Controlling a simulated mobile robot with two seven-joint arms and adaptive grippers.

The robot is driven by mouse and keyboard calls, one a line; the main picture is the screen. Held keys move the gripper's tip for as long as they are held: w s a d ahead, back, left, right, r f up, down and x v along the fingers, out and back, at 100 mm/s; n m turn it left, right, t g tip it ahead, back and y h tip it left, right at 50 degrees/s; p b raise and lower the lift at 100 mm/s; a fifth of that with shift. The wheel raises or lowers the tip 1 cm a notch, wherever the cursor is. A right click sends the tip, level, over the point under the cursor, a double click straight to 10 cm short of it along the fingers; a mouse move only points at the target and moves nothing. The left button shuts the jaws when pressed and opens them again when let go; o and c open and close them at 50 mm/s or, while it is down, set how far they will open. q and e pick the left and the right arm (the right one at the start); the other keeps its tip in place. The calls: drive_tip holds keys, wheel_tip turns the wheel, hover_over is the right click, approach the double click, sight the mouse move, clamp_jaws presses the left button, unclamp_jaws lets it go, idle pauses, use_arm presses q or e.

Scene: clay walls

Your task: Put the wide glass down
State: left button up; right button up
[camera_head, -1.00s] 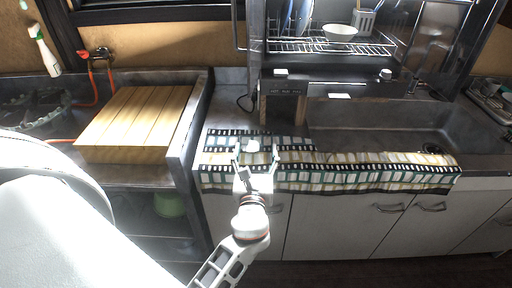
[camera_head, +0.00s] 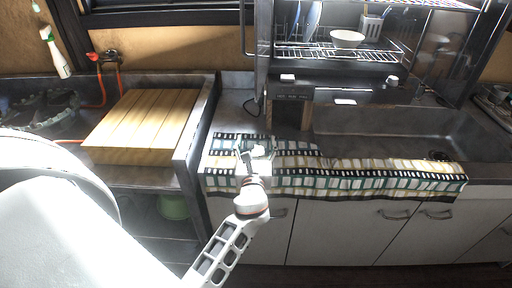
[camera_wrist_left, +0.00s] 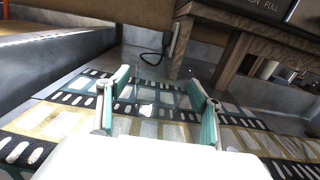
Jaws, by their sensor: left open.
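My left gripper (camera_head: 256,149) is over the patterned cloth (camera_head: 330,178) at the counter's front edge. In the left wrist view the two green-padded fingers (camera_wrist_left: 158,88) are spread apart over the cloth. A small pale, bright shape (camera_head: 259,151) shows between the fingers in the head view, and a white highlight (camera_wrist_left: 147,109) shows between them in the wrist view. This looks like the clear wide glass, but its outline is too faint to tell whether it touches the fingers. My right gripper is not in view.
A wooden board (camera_head: 140,124) lies on the left counter. The sink (camera_head: 400,128) is to the right. A dish rack with a white bowl (camera_head: 347,38) is above it. A black cable (camera_head: 250,107) lies behind the gripper. The cloth right of the gripper is clear.

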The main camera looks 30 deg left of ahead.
use_arm(q)
drive_tip(key=c, duration=1.4)
